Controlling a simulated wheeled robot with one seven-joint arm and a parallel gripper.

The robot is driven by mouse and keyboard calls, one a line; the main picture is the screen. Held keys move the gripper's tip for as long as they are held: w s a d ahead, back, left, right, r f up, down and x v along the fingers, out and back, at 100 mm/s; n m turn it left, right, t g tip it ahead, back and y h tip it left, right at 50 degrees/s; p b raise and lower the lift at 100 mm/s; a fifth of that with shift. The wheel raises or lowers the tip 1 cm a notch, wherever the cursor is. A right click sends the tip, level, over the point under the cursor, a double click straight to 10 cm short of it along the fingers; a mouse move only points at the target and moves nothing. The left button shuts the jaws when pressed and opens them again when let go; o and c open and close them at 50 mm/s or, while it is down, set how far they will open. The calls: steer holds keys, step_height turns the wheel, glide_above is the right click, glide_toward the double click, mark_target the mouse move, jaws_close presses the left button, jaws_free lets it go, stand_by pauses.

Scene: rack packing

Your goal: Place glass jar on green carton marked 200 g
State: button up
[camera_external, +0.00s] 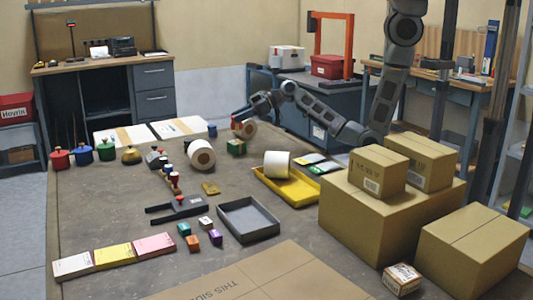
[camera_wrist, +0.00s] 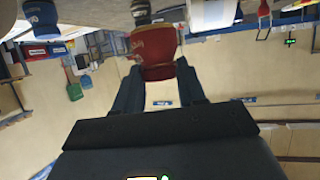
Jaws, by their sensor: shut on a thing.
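My gripper (camera_external: 242,117) is at the far side of the big table, with the arm reaching in from the right. It is shut on a red jar (camera_wrist: 152,46) with a pale band at its lower edge, which sits between the fingertips in the wrist view. Only a small red patch of the jar (camera_external: 236,123) shows in the external view. A small green carton (camera_external: 236,147) stands on the table just below the jar in the picture. Any gap between them is too small to tell. The carton's marking is not readable.
A yellow tray (camera_external: 287,190) with a white roll (camera_external: 277,164) lies to the right. Large brown boxes (camera_external: 385,210) fill the right. Several coloured pots (camera_external: 106,150) stand left.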

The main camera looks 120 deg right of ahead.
mark_target(239, 128)
steer(key=shift+w+a+f, duration=0.2)
steer(key=shift+w+f, duration=0.15)
steer(key=shift+f, duration=1.9)
steer(key=shift+f, duration=0.15)
steer(key=o, duration=1.1)
